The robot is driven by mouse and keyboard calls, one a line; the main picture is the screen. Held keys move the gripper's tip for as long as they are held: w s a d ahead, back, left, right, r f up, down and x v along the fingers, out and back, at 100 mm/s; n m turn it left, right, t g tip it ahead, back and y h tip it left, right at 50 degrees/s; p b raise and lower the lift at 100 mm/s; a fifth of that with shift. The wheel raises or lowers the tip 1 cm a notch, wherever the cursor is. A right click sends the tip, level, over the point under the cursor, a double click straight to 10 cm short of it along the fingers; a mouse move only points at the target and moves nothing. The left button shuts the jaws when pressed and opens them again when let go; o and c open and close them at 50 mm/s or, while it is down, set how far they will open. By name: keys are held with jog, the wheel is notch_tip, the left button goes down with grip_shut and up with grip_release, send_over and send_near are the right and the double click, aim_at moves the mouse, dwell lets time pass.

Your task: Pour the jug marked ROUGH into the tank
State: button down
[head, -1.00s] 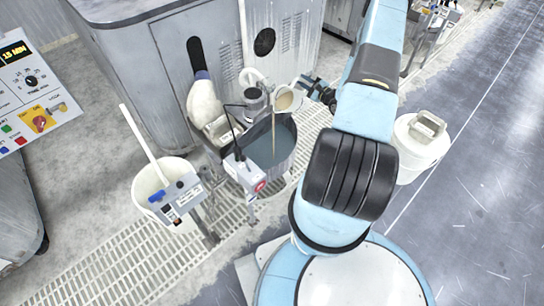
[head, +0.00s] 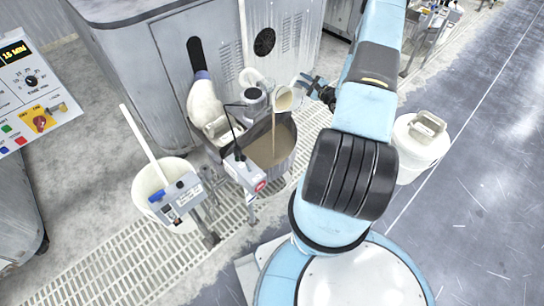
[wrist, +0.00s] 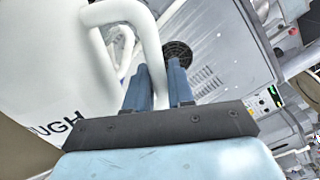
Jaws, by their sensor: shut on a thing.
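The white jug (head: 284,98) is tilted over the tank (head: 288,160) in the head view, and a thin brown stream falls from its mouth into the tank. The liquid in the tank (head: 268,150) is brown. My gripper (head: 309,84) is to the right of the jug. In the wrist view, my gripper (wrist: 161,85) is shut on the handle of the jug (wrist: 50,70). The letters "UGH" show on the jug's side; the rest of the marking is out of frame.
A grey mixer head (head: 254,100) and a white machine part (head: 204,105) stand at the tank's back. A grey box on a stand (head: 243,172) is at its front. A white bucket (head: 146,185) is at left, and a lidded white container (head: 420,145) at right.

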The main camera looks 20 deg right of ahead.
jog(key=shift+s+a+r+n, duration=0.2)
jog(key=shift+a+r+n, duration=0.35)
jog(key=shift+r, duration=0.2)
jog(key=shift+s+a+r+n, duration=0.15)
jog(key=shift+a+r+n, duration=0.4)
jog(key=shift+r, duration=0.25)
jog(key=shift+s+a+r+n, duration=0.2)
jog(key=shift+a+r+n, duration=0.2)
jog(key=shift+r+n, duration=0.3)
dwell(3.2)
